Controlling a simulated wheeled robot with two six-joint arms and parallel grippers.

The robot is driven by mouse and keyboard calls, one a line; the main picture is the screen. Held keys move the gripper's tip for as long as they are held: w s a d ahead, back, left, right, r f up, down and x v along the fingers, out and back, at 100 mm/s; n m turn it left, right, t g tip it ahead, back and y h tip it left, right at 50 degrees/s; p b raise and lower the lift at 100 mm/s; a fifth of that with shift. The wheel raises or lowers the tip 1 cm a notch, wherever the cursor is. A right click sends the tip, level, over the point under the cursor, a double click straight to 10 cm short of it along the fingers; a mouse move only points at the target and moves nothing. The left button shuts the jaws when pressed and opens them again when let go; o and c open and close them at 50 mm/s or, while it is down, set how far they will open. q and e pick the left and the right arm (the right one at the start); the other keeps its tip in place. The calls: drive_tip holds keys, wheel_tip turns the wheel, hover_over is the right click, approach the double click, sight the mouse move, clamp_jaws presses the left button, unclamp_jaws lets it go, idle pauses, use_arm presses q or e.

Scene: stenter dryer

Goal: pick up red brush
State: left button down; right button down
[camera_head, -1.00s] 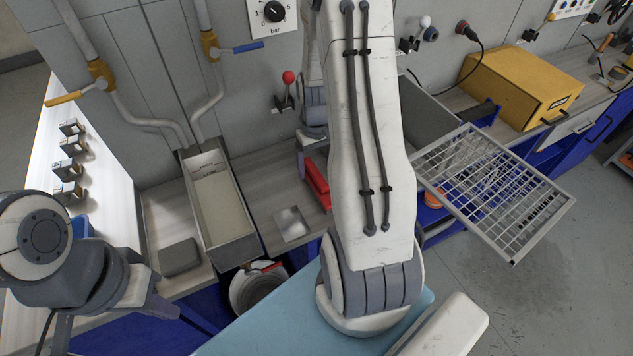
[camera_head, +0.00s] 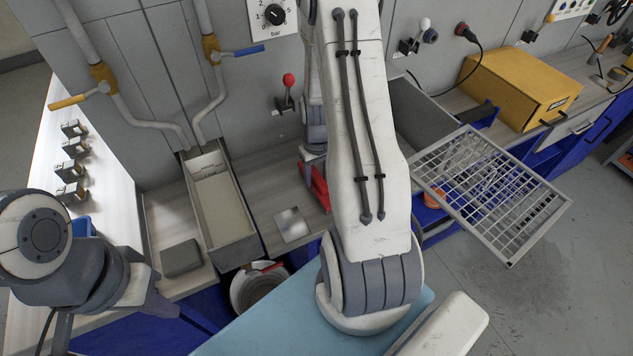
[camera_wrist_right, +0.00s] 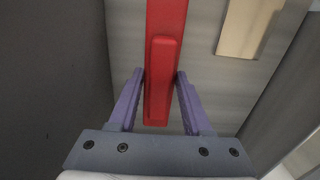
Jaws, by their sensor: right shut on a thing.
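The red brush (camera_head: 319,187) lies on the worktop behind my right arm in the head view, partly hidden by that arm. In the right wrist view the red brush (camera_wrist_right: 166,25) runs up from between the fingers, with a raised red block along its middle. My right gripper (camera_wrist_right: 161,75) has one purple finger on each side of the brush and is shut on it. In the head view my right wrist is low over the brush. My left gripper (camera_head: 158,302) is at the lower left, apart from the brush; its finger opening does not show clearly.
A long grey trough (camera_head: 222,205) stands left of the brush, with a metal plate (camera_head: 292,225) between them. A wire-mesh tray (camera_head: 490,190) is on the right, near a yellow box (camera_head: 520,85). A white bucket (camera_head: 258,290) stands below the worktop edge.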

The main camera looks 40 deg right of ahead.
sight(317, 176)
wheel_tip(317, 176, up, 10)
drive_tip(key=shift+b, duration=0.55)
